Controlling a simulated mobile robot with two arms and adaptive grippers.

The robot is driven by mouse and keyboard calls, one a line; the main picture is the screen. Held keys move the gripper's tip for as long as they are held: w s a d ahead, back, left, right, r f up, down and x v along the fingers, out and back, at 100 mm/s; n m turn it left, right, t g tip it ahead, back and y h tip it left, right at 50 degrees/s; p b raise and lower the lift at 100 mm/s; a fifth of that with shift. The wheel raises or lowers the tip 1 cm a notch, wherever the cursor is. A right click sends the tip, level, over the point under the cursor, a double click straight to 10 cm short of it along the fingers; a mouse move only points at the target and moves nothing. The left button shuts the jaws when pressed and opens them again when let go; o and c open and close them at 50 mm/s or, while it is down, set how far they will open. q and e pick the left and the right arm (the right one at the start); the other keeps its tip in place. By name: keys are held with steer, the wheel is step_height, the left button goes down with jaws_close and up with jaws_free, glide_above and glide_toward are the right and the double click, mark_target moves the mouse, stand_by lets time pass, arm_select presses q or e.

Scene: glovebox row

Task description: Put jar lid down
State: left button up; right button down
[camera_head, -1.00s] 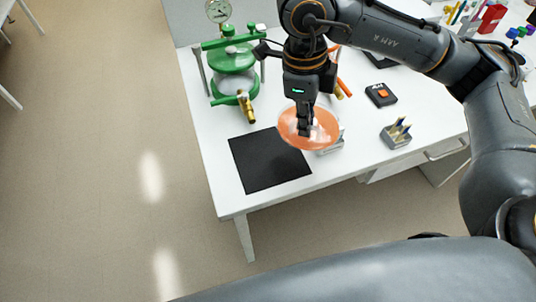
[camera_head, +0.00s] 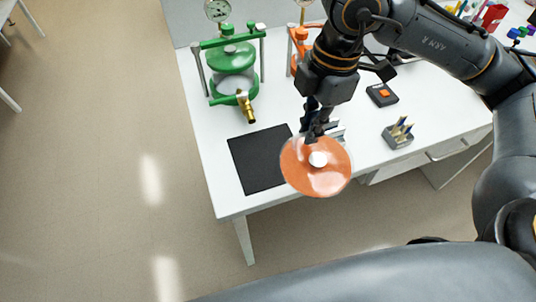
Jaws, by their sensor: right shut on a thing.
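The jar lid is an orange disc (camera_head: 316,180) with a white knob at its middle. It is in the air near the front edge of the table, tilted with its knobbed face toward the camera. My right gripper (camera_head: 316,136) reaches down from above and is shut on the lid near its far rim. The fingertips are partly hidden against the lid. A black square mat (camera_head: 258,158) lies flat on the table just left of the lid. A green-framed jar apparatus (camera_head: 232,70) stands behind the mat. My left gripper is out of view.
The white table (camera_head: 215,180) has its front-left corner by the mat. A grey holder with upright pieces (camera_head: 397,135) and a black box with an orange button (camera_head: 382,95) stand to the right. An orange-framed stand (camera_head: 297,45) is partly behind my arm.

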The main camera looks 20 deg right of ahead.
steer(key=shift+a+r, duration=0.1)
steer(key=shift+a, duration=0.15)
steer(key=a+p, duration=0.3)
steer(key=a, duration=0.5)
glide_above(263, 142)
steer(key=shift+g, duration=0.4)
step_height(263, 142, down, 10)
step_height(263, 142, down, 3)
steer(key=shift+r+p, duration=0.1)
steer(key=shift+p, duration=0.95)
steer(key=shift+f, duration=0.2)
steer(key=c, duration=1.5)
jaws_free()
steer(key=shift+o, duration=0.2)
